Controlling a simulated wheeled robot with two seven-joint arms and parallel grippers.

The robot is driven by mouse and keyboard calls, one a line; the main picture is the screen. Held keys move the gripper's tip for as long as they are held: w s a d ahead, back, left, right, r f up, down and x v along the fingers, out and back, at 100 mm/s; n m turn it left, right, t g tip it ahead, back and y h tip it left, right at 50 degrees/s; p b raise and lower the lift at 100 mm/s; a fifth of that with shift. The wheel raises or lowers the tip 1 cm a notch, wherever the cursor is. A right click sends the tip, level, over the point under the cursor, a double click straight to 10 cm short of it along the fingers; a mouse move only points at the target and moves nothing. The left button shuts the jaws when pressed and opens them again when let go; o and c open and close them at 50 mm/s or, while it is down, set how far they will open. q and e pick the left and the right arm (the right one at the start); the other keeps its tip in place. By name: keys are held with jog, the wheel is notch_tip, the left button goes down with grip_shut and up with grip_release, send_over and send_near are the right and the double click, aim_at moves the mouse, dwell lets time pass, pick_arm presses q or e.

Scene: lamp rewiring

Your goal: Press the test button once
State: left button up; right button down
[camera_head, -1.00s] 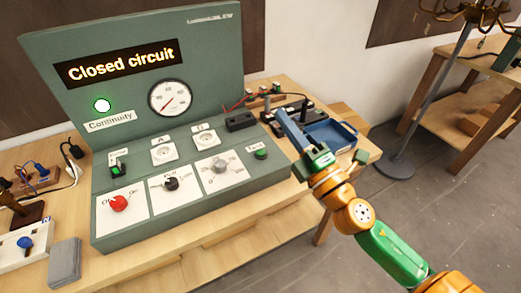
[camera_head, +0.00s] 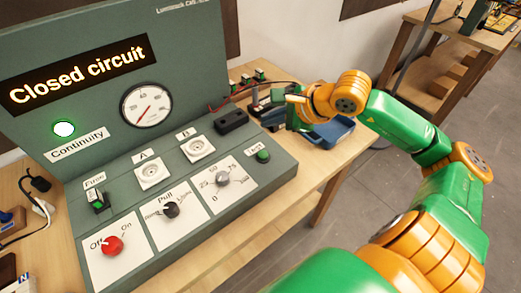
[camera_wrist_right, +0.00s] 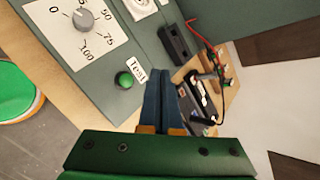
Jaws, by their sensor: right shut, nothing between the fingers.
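The test button (camera_head: 263,156) is a small green round button at the right end of the green console's sloped panel, beside a "Test" label. In the right wrist view the button (camera_wrist_right: 124,79) lies left of my blue fingers, with the label between. My right gripper (camera_wrist_right: 163,76) is shut and empty, apart from the button in that view. In the head view my right gripper (camera_head: 287,104) is beyond the button, near the blue tray, its fingertips partly hidden. My left gripper is out of view. The display (camera_head: 83,73) reads "Closed circuit" and the continuity lamp (camera_head: 64,129) glows green.
The panel also has a red off/on knob (camera_head: 112,245), a black pull knob (camera_head: 171,210), a grey dial (camera_head: 222,178) and two sockets. A black block (camera_head: 231,119) stands behind the button. A blue tray (camera_head: 330,136) lies right of the console.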

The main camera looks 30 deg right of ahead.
aim_at(267, 156)
jog(key=f+b, duration=0.3)
jog(key=f, duration=0.1)
jog(key=f+b, duration=0.3)
jog(key=f, duration=0.1)
jog(key=shift+w+f, duration=0.2)
jog(key=shift+f, duration=0.3)
jog(key=shift+a, duration=0.1)
dwell(1.5)
jog(key=shift+f+b, duration=0.4)
jog(key=shift+b, duration=0.5)
jog(key=shift+f+b, duration=0.45)
jog(key=shift+b, duration=0.2)
jog(key=shift+r, duration=0.1)
dwell(0.5)
jog(key=shift+r+p, duration=0.4)
jog(key=shift+r, duration=0.35)
